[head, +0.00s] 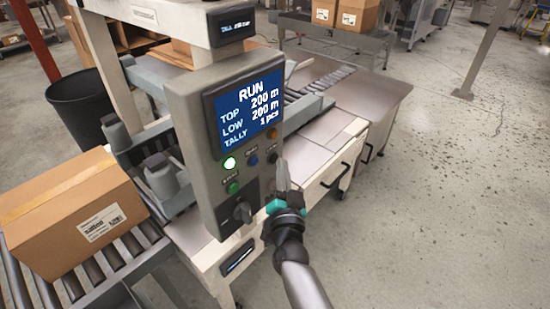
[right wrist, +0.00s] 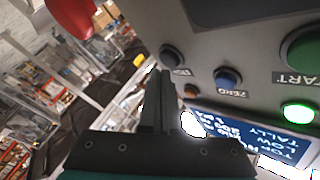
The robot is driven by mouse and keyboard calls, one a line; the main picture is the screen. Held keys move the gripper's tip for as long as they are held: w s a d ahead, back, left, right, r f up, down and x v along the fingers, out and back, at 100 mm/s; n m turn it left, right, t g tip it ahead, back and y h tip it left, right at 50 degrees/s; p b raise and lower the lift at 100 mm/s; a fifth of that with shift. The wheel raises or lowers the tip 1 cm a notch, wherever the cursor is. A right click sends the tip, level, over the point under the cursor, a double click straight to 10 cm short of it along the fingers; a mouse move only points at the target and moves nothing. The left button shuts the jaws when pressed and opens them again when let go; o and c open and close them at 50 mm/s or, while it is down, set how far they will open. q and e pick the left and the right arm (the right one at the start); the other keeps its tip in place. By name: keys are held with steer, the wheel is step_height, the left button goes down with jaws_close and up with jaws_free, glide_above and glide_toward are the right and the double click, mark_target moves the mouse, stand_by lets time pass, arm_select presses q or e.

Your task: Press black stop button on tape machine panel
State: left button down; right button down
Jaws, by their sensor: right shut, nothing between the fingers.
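The grey tape machine panel (head: 190,150) faces me in the head view, its screen reading RUN. The black stop button (right wrist: 171,55) is at the upper middle of the right wrist view, and its label beside it is partly hidden by a fingertip. In the head view the button (head: 272,157) shows just above and left of my fingertips. My right gripper (head: 283,178) is shut and empty, fingers pointing up along the panel's lower right. In the right wrist view its fingertips (right wrist: 159,75) end close to the button; I cannot tell whether they touch it. My left gripper is not in view.
A blue zero button (right wrist: 228,77), green start button (right wrist: 303,50), lit green lamp (right wrist: 298,111) and orange lamp (right wrist: 191,91) are nearby. A red knob-like part (right wrist: 72,15) shows at upper left. A cardboard box (head: 75,215) sits on rollers left. Open floor lies right.

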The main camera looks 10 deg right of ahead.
steer(key=s+d+p, duration=0.1)
steer(key=s, duration=0.1)
steer(key=s+d, duration=0.1)
steer(key=d, duration=0.1)
steer(key=shift+s+p, duration=0.4)
stand_by(0.5)
